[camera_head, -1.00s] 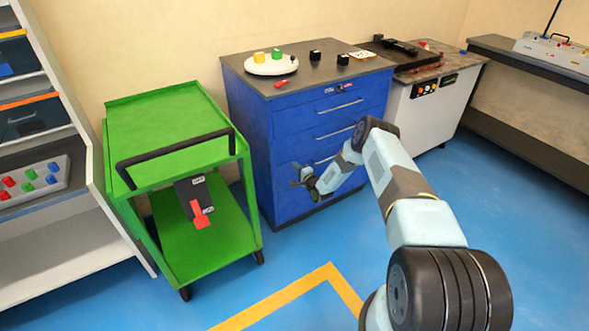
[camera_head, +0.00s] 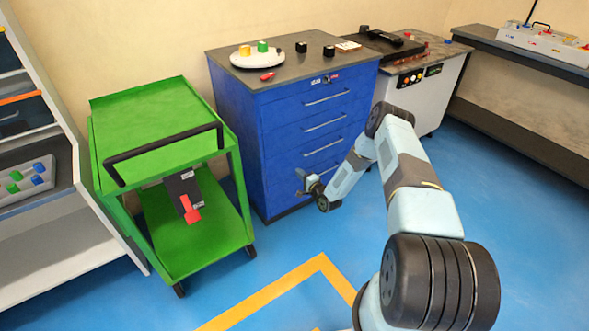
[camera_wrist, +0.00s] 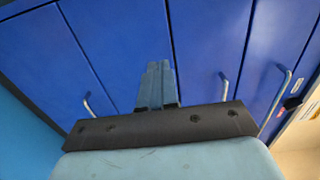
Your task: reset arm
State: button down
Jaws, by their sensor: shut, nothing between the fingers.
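My arm reaches out from the lower right of the head view and bends down at its far elbow. My gripper (camera_head: 301,180) is at its end, low in front of the blue drawer cabinet (camera_head: 285,150). In the wrist view my gripper (camera_wrist: 158,70) has its fingers together, with nothing between them. The cabinet's drawer fronts fill most of the wrist view (camera_wrist: 210,50). Any gap between gripper and cabinet is hard to judge.
A green cart (camera_head: 150,110) with a black handle stands left of the cabinet. A round white tray (camera_head: 243,60) sits on the cabinet top. A grey-topped machine (camera_head: 440,75) stands right. Blue floor with yellow lines (camera_head: 270,290) is open in front.

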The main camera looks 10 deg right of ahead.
jog(key=shift+v, duration=0.85)
